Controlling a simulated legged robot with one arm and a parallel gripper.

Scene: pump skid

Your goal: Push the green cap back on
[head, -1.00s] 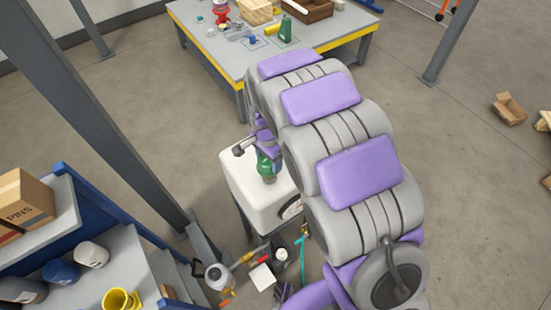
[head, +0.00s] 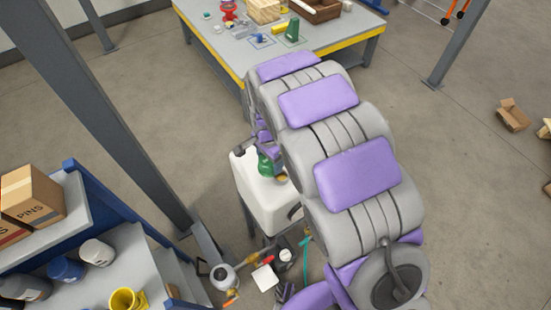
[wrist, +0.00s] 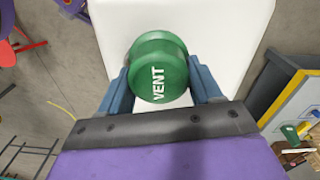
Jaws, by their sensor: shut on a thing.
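The green cap, marked VENT, (wrist: 158,72) sits between my gripper's two blue-grey fingers (wrist: 160,84) in the wrist view. My gripper is shut on it. In the head view the green cap (head: 266,164) shows over the top of a white tank (head: 262,198), beside my arm, with my gripper (head: 264,150) around it. A small yellowish piece (head: 282,177) shows just right of and below the cap. My arm hides part of the tank. I cannot tell whether the cap touches the tank.
A grey post (head: 130,120) stands left of the tank. Shelves (head: 130,250) with jars and a box are at lower left. Pipes and valves (head: 248,260) lie below the tank. A workbench (head: 230,60) stands behind. The floor at right is mostly clear.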

